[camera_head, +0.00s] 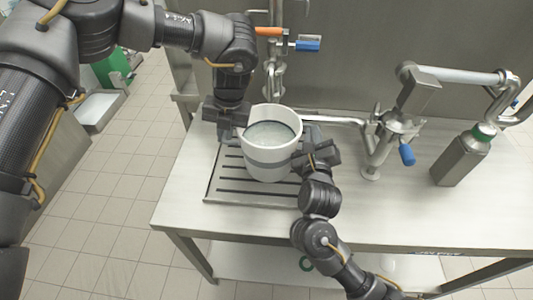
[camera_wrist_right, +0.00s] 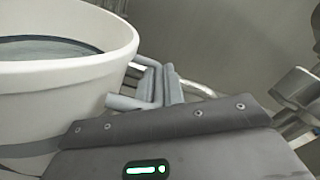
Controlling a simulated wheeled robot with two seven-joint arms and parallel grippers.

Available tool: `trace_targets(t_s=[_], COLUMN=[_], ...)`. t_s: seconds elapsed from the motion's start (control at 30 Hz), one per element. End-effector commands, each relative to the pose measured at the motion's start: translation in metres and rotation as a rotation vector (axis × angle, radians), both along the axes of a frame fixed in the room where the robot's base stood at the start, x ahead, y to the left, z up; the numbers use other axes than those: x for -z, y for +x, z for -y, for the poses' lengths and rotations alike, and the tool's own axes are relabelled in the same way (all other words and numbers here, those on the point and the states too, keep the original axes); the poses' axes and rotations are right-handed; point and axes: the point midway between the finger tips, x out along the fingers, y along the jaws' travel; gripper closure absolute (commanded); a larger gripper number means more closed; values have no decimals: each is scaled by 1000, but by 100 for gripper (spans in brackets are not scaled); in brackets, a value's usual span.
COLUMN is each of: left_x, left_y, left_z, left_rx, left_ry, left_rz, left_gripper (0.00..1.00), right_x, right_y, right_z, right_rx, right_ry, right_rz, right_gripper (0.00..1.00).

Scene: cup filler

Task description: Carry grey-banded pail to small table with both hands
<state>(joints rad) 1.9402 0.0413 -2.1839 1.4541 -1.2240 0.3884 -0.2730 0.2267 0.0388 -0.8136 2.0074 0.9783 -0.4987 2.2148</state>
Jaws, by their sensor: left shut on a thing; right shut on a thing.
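The white pail (camera_head: 268,171) with a grey band holds liquid and stands upright at the slotted drain plate (camera_head: 222,185); I cannot tell whether it touches the plate. My left gripper (camera_head: 238,117) is shut on the pail's left side. My right gripper (camera_head: 306,150) is shut on its right side. In the right wrist view the pail (camera_wrist_right: 60,85) fills the left, and my right gripper (camera_wrist_right: 158,92) is beside its rim, its hold partly hidden. I cannot make out which table is the small one.
A steel faucet (camera_head: 375,140) with a blue handle stands right of the pail, its pipe reaching toward it. A grey bottle (camera_head: 463,157) with a green cap stands at the right. The steel counter (camera_head: 400,215) is clear in front. Floor (camera_head: 110,215) is open at the left.

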Motion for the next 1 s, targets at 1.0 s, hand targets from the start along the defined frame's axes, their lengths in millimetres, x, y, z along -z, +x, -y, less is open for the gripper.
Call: trace_targets(t_s=[1.0], left_x=[-33], left_y=[1], left_z=[-1], left_rx=[-2], left_ry=[1], left_rz=[4], left_gripper=[100], right_x=[-33], right_y=[0], right_z=[0], right_rx=[1], right_ry=[1], right_rz=[3], right_gripper=[100])
